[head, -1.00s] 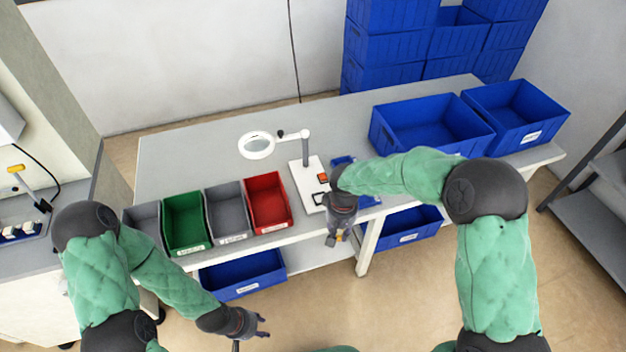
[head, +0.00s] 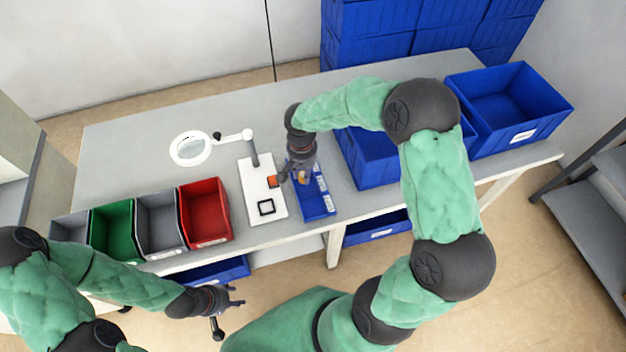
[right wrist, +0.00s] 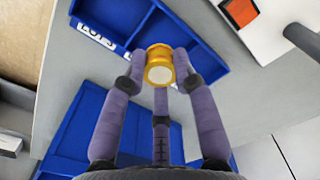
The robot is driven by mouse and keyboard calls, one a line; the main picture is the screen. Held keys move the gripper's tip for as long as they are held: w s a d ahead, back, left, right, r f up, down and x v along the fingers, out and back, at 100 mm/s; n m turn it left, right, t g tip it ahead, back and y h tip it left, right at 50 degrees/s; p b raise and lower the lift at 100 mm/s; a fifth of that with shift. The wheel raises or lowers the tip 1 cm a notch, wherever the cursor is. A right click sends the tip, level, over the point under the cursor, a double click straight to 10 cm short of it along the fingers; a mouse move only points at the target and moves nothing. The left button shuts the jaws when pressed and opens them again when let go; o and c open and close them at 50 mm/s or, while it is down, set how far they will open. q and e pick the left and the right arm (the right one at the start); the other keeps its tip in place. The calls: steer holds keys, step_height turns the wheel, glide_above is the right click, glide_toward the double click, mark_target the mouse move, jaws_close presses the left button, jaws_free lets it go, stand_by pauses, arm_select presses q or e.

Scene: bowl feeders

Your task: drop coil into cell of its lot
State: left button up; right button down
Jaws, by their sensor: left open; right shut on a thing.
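My right gripper (head: 303,179) is shut on a gold coil with a pale round end. The coil (right wrist: 159,66) shows between the fingertips in the right wrist view. They are over the small blue divided tray (head: 319,205), which also shows in the right wrist view (right wrist: 190,38). There the coil overlaps the tray near a divider and its labelled wall. I cannot tell the exact cell below it or the height. My left gripper (head: 237,298) is open and empty, in front of the table, away from the tray.
A white stand (head: 254,203) with an orange patch and magnifier lamp (head: 190,148) is left of the tray. Red (head: 206,212), grey and green bins stand further left. Large blue crates (head: 366,160) are to the right.

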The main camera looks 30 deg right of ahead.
steer(key=d+m, duration=0.1)
steer(key=d, duration=0.1)
steer(key=m+b, duration=0.1)
steer(key=b, duration=0.3)
glide_above(311, 188)
steer(key=shift+s+f, duration=0.1)
steer(key=shift+f, duration=2.8)
steer(key=c, duration=0.9)
jaws_free()
steer(key=shift+r, duration=0.1)
step_height(311, 188, up, 12)
steer(key=shift+f, duration=0.1)
